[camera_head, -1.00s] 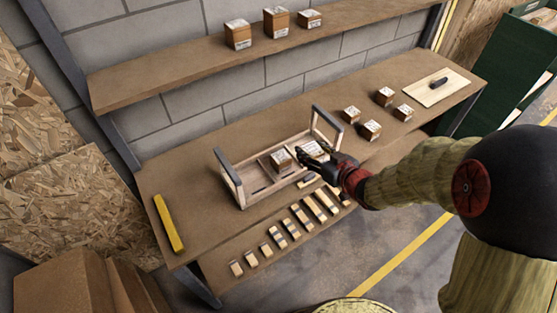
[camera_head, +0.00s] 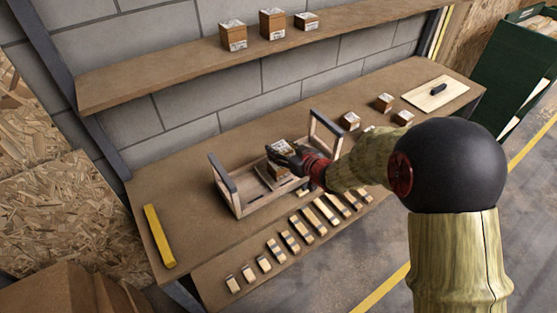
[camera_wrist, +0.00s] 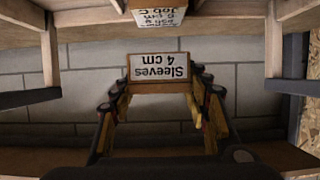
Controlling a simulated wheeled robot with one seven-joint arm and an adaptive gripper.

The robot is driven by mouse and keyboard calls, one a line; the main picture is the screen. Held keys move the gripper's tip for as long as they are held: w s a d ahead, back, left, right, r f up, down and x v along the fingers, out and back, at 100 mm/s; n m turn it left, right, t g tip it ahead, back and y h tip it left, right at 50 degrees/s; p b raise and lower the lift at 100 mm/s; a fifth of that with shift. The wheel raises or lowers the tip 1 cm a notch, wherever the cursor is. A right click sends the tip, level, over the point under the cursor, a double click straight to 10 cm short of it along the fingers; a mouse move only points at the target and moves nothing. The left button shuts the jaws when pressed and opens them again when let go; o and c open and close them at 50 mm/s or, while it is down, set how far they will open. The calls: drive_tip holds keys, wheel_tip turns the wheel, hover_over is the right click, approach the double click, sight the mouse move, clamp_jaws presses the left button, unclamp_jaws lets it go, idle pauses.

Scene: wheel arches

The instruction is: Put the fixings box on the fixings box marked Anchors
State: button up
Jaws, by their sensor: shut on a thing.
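My gripper (camera_head: 290,157) is shut on a fixings box (camera_wrist: 158,72) with a white label that reads "Sleeves 4 cm", upside down in the wrist view. In the head view this held box (camera_head: 280,146) is partly hidden by my fingers. Another brown box (camera_head: 278,170) stands in the open wooden carrier (camera_head: 240,208), just below the held box. In the wrist view the lower box (camera_wrist: 158,17) is cut off by the top edge. Its label shows "Job C" and "6 cm", with a blurred word that may be "Anchors". A gap shows between the two boxes there.
The carrier has tall end handles (camera_head: 222,172). More boxes (camera_head: 385,102) stand on the bench to the right, some partly behind my arm. A board (camera_head: 436,92) holds a dark tool. A yellow bar (camera_head: 159,236) lies at left. Several wooden pieces (camera_head: 290,241) line the front. Shelf boxes (camera_head: 272,24) stand above.

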drive_tip(key=shift+w+a+f, duration=0.2)
drive_tip(key=shift+w+f, duration=0.05)
drive_tip(key=shift+f, duration=0.15)
drive_tip(key=shift+w+a+f+b, duration=0.1)
drive_tip(key=shift+f+b, duration=0.45)
drive_tip(key=shift+f, duration=0.35)
drive_tip(key=shift+w+a+f+b, duration=0.1)
drive_tip(key=shift+f+b, duration=0.45)
drive_tip(key=shift+f, duration=0.35)
drive_tip(key=shift+f, duration=0.15)
drive_tip(key=o, duration=1.2)
drive_tip(key=shift+o, duration=0.4)
